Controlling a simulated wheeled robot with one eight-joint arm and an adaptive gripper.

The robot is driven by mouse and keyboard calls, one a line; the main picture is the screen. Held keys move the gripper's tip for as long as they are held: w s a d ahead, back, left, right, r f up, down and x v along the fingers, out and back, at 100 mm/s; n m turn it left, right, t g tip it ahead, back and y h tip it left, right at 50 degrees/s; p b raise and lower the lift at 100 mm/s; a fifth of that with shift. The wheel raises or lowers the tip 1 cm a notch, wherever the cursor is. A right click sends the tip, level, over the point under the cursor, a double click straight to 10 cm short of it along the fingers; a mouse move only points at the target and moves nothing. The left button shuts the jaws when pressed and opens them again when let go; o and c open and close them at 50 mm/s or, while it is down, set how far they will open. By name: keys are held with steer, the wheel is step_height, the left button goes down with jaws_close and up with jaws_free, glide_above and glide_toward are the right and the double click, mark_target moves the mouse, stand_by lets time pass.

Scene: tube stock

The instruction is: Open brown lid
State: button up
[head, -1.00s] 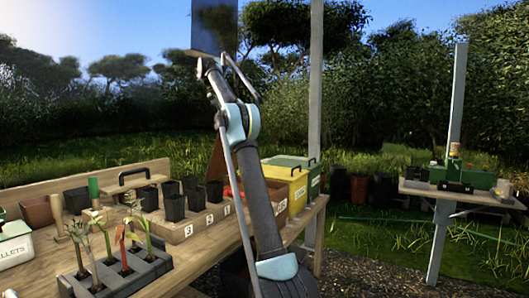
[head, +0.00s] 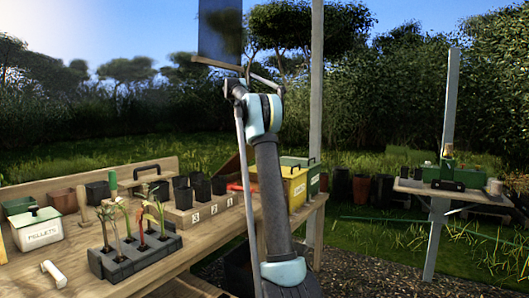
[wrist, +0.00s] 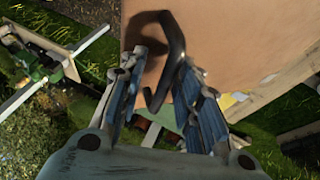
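The brown lid (wrist: 235,40) fills much of the wrist view as a flat tan-brown panel. Its dark bent handle (wrist: 172,55) reaches between the fingers of my gripper (wrist: 163,100), which stand apart with gaps beside the handle. I see no firm grip on it. In the head view a reddish-brown panel (head: 230,172), which looks like the same lid, stands steeply raised behind the bench pots, partly hidden by my arm. My gripper's fingers cannot be made out in the head view.
A yellow box (head: 294,188) and a green-lidded box stand right of my arm. Black pots (head: 200,188), a seedling tray (head: 135,252) and a white pellets box (head: 37,230) crowd the bench. A grey post (head: 316,120) rises behind it.

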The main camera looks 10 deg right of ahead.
steer(key=s+d+f+t+y, duration=0.1)
steer(key=s+d+f, duration=0.3)
steer(key=f, duration=0.3)
steer(key=shift+s+d, duration=0.15)
steer(key=shift+s, duration=0.05)
steer(key=shift+f, duration=0.1)
steer(key=shift+c, duration=0.5)
